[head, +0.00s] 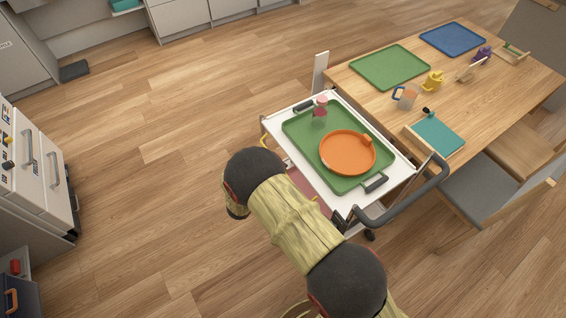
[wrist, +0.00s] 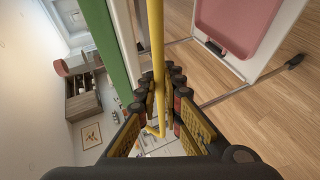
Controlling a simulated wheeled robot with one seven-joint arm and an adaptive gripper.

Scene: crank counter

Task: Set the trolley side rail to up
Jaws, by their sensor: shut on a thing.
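The trolley (head: 392,172) has a white top and a dark push handle at its near right corner. Its side rail is a thin yellow bar; a short piece of the rail (head: 264,142) shows at the trolley's left side, and my arm hides the rest. In the wrist view the yellow rail (wrist: 156,35) runs between the two fingers of my gripper (wrist: 159,88), which is shut on it. My gripper is hidden behind my arm in the head view. I cannot tell the rail's exact height against the trolley top.
A green tray (head: 296,128) on the trolley holds an orange plate (head: 345,155) and a pinkish bottle (head: 320,112). A pink surface (wrist: 238,25) shows lower on the trolley. A wooden table (head: 470,100) with mats and cups stands right behind it.

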